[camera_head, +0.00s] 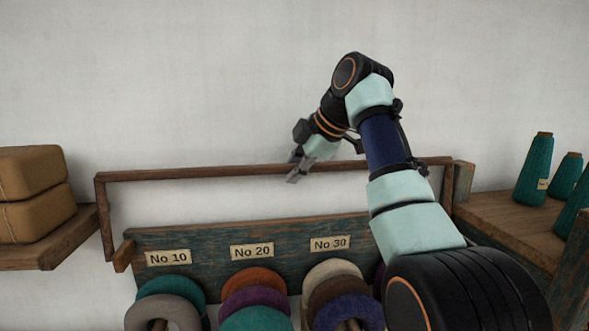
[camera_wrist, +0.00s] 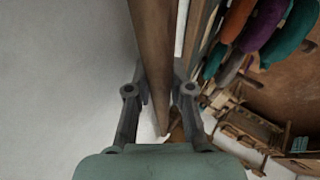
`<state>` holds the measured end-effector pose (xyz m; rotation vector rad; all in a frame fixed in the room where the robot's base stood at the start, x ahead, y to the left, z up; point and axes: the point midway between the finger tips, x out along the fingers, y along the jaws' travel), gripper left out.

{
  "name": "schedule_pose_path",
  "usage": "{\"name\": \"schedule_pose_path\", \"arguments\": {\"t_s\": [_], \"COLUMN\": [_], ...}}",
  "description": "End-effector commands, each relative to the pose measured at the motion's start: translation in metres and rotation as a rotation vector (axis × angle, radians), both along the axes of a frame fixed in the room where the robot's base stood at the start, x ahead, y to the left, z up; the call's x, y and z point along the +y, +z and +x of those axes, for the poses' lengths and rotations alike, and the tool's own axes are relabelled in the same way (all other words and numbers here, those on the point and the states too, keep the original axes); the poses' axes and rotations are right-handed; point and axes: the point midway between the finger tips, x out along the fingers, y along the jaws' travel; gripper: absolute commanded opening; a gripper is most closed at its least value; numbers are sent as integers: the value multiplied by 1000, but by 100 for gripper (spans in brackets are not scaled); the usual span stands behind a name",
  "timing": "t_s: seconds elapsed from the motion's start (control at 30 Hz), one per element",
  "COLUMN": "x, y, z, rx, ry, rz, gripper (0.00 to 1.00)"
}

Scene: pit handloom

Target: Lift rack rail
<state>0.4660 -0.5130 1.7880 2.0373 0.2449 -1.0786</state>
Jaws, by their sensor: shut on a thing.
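In the wrist view the rail (camera_wrist: 154,50) runs from the top down between the two fingers of my gripper (camera_wrist: 158,92). My arm hides part of the rail's right side and the rack's right end.
Yarn rings in several colours (camera_head: 255,300) hang below labels No 10, No 20 and No 30. A left shelf (camera_head: 50,250) holds tan bundles (camera_head: 35,190). A right shelf (camera_head: 500,222) holds teal cones (camera_head: 535,170). The wall above the rail is bare.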

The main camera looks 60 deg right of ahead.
Motion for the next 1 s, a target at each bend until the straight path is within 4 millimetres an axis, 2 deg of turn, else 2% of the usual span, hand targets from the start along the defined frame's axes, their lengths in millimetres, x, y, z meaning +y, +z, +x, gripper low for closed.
{"name": "schedule_pose_path", "arguments": {"t_s": [0.13, 0.17, 0.3, 0.73, 1.0], "x": [-1, -1, -1, 0, 7], "y": [0, -1, -1, 2, 34], "z": [1, 1, 1, -1, -27], "rx": [-2, -2, -2, -1, -3], "ry": [-1, -1, -1, -1, -3], "rz": [-2, -2, -1, -2, -3], "gripper": [0, 24, 47, 47, 47]}}
